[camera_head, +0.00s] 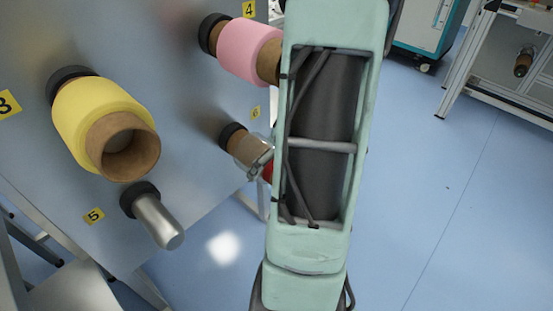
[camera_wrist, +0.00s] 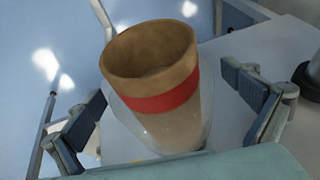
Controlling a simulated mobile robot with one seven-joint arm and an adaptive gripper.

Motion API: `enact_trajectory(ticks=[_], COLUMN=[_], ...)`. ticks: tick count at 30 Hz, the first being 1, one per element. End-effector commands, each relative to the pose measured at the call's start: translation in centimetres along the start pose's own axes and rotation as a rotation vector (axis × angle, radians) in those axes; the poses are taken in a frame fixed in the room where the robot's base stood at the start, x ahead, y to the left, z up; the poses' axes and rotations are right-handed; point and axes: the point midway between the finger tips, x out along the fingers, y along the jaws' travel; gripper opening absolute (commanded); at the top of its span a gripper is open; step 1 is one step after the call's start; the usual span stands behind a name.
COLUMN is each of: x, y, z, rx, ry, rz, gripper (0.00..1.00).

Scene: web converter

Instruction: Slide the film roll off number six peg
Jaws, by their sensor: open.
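The film roll (camera_head: 246,147) sits on the peg beside the yellow label 6 (camera_head: 256,112). It has a brown core, clear film and a red band; its outer end is hidden behind my arm in the head view. In the wrist view the film roll (camera_wrist: 155,80) shows its open brown end, with the red band below the rim. My gripper (camera_wrist: 150,108) is open, with one finger on each side of the roll. Gaps show between the fingers and the roll. In the head view my gripper is mostly hidden by my arm.
A pink roll (camera_head: 245,50) is on the peg near label 4, above. A yellow roll (camera_head: 95,115) is on the peg near label 3. The bare metal peg (camera_head: 158,220) near label 5 sticks out at lower left. Blue floor (camera_head: 440,190) at the right is clear.

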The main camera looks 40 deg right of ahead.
Motion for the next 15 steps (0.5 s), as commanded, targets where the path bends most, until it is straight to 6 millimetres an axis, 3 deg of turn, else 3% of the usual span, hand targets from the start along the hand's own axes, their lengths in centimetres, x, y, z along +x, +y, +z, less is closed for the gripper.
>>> enact_trajectory(ticks=[11, 15], x=[0.64, 0.62], y=[0.00, 0.00], z=[-0.01, -0.02], rx=[0.000, 0.000], ry=[0.000, 0.000], rz=[0.001, 0.001], gripper=[1.00, 0.86])
